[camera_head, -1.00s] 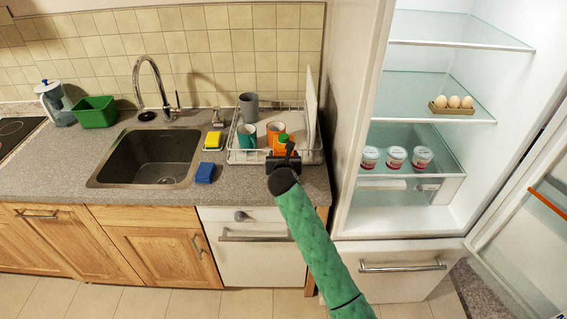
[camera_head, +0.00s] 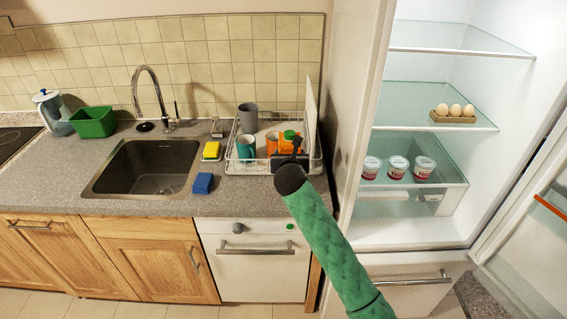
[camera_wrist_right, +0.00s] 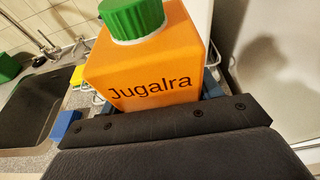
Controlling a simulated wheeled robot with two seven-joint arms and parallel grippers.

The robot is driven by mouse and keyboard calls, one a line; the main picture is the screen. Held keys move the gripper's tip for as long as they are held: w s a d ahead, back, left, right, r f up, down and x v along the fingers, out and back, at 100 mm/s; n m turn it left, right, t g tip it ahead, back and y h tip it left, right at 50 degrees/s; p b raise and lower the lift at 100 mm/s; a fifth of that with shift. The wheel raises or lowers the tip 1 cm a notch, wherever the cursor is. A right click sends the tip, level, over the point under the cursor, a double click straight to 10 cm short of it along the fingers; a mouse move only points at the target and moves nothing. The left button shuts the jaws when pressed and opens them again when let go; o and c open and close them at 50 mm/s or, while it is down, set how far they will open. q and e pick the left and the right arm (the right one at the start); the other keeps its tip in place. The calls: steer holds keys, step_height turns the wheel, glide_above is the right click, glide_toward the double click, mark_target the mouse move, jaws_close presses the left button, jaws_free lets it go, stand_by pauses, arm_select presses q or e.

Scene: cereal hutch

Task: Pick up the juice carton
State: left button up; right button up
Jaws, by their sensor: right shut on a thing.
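The juice carton is orange with a green screw cap. It shows in the right wrist view (camera_wrist_right: 160,62), upright and close to the camera, with the lettering "Jugalra" on its face. In the head view the carton (camera_head: 290,141) is at the dish rack (camera_head: 236,163), partly hidden behind my right gripper (camera_head: 290,158). My right gripper is shut on the carton, low on its body. Whether the carton's base is clear of the rack is hidden. My left gripper is not in view.
A teal mug (camera_head: 246,148), an orange mug (camera_head: 271,141) and a grey cup (camera_head: 248,117) stand in the rack beside the carton. A white board (camera_head: 310,108) stands at its right. The fridge (camera_head: 420,222) is open at the right, holding several yogurt cups and an egg tray (camera_head: 454,115).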

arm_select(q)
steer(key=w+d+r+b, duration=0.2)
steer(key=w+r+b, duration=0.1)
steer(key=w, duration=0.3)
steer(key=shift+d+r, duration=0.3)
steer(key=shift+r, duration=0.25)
arm_select(e)
steer(key=s+d+r, duration=0.4)
steer(key=d+r, duration=0.2)
steer(key=d, duration=0.2)
steer(key=shift+s+d, duration=0.2)
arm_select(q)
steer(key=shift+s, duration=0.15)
arm_select(e)
steer(key=shift+r, duration=0.1)
